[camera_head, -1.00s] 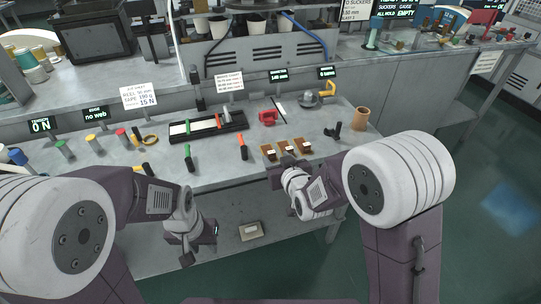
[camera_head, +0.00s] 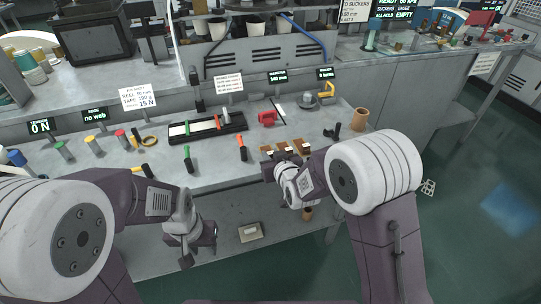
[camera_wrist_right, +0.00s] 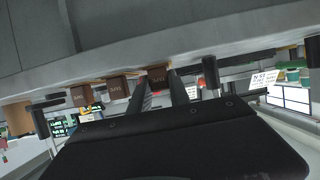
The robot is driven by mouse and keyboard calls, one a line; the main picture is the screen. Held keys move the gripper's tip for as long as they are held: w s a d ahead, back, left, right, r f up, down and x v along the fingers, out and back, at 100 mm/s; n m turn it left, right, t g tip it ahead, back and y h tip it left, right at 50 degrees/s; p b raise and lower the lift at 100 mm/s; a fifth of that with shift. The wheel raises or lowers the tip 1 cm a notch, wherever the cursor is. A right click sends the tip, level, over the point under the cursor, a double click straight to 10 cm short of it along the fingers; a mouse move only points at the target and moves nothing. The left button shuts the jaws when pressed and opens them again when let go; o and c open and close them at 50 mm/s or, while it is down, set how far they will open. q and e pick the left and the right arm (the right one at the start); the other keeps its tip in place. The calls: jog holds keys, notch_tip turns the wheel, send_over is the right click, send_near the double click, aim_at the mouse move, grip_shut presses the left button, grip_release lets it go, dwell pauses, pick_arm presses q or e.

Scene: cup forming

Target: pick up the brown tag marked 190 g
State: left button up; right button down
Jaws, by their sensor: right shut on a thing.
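Three brown tags with pale tops stand in a row near the front edge of the grey bench: the left one (camera_head: 266,150), the middle one (camera_head: 283,146) and the right one (camera_head: 301,145). Their markings are too small to read surely. My right gripper (camera_head: 273,161) is at the left tag. In the right wrist view, which looks upside down, its two dark fingers (camera_wrist_right: 161,84) are shut on that tag (camera_wrist_right: 158,74); the other two stand free to the left. My left gripper (camera_head: 200,246) hangs in front of the bench, away from the tags; its jaw gap is unclear.
A brown cup (camera_head: 360,119) and a black clip-like part (camera_head: 333,132) stand to the right of the tags. An orange-handled tool (camera_head: 242,146), a green-handled tool (camera_head: 188,158) and a black tray (camera_head: 207,127) lie left. A red part (camera_head: 267,118) sits behind the tags.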

jog(key=r, duration=0.2)
jog(key=d+r+p, duration=0.1)
jog(key=r, duration=0.1)
jog(key=shift+r, duration=0.4)
jog(key=s+d+r+p, duration=0.2)
jog(key=d+r, duration=0.4)
jog(key=d, duration=0.4)
jog(key=shift+s+d, duration=0.2)
jog(key=shift+s, duration=0.1)
